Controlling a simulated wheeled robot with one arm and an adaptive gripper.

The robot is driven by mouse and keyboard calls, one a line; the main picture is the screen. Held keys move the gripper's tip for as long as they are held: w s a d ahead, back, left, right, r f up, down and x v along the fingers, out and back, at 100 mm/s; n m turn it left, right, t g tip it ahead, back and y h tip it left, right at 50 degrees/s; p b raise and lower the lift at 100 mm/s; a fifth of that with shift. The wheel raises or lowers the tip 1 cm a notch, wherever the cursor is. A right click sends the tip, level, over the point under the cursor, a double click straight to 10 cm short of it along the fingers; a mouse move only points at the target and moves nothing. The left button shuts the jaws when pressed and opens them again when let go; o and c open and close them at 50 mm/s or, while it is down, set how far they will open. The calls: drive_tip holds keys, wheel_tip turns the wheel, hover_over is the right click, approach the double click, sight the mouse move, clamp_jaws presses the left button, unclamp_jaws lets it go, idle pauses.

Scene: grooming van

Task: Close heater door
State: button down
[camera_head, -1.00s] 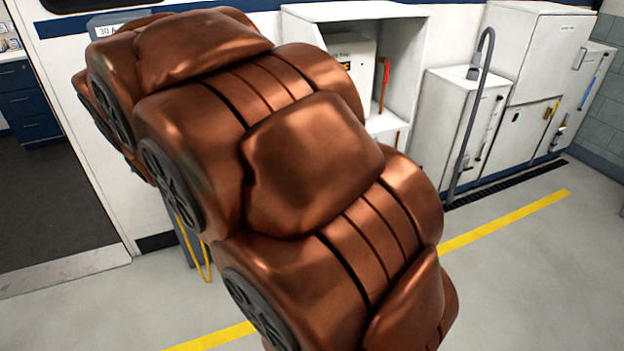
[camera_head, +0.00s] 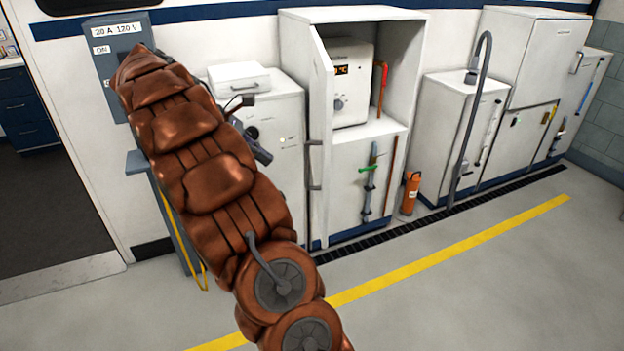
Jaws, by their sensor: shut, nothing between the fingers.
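The heater (camera_head: 350,82) is a white box with an orange-lit display and a knob. It sits inside an open-fronted white cabinet (camera_head: 365,15). The heater door (camera_head: 321,100) stands open at the cabinet's left side, seen nearly edge-on, with a grey handle (camera_head: 314,168) on it. My copper-coloured arm crosses the left half of the view. Dark parts of my gripper (camera_head: 264,156) show just right of the arm, in front of a lower white cabinet and left of the door. It is shut and empty, apart from the door as far as I can tell; much of it is hidden behind my arm.
A lower white cabinet (camera_head: 285,110) stands left of the heater cabinet. An orange cylinder (camera_head: 410,192) stands on the floor at its right. More white cabinets (camera_head: 440,130) and a grey curved pipe (camera_head: 484,70) are farther right. The floor beyond the yellow line (camera_head: 450,236) is clear.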

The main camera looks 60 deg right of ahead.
drive_tip(key=d, duration=0.1)
drive_tip(key=p, duration=0.2)
approach(323, 183)
drive_tip(key=x, duration=0.5)
drive_tip(key=shift+w+a+f, duration=0.1)
drive_tip(key=shift+w+f, duration=0.05)
drive_tip(key=shift+f, duration=0.4)
drive_tip(key=shift+s+d, duration=0.4)
drive_tip(key=shift+s, duration=0.05)
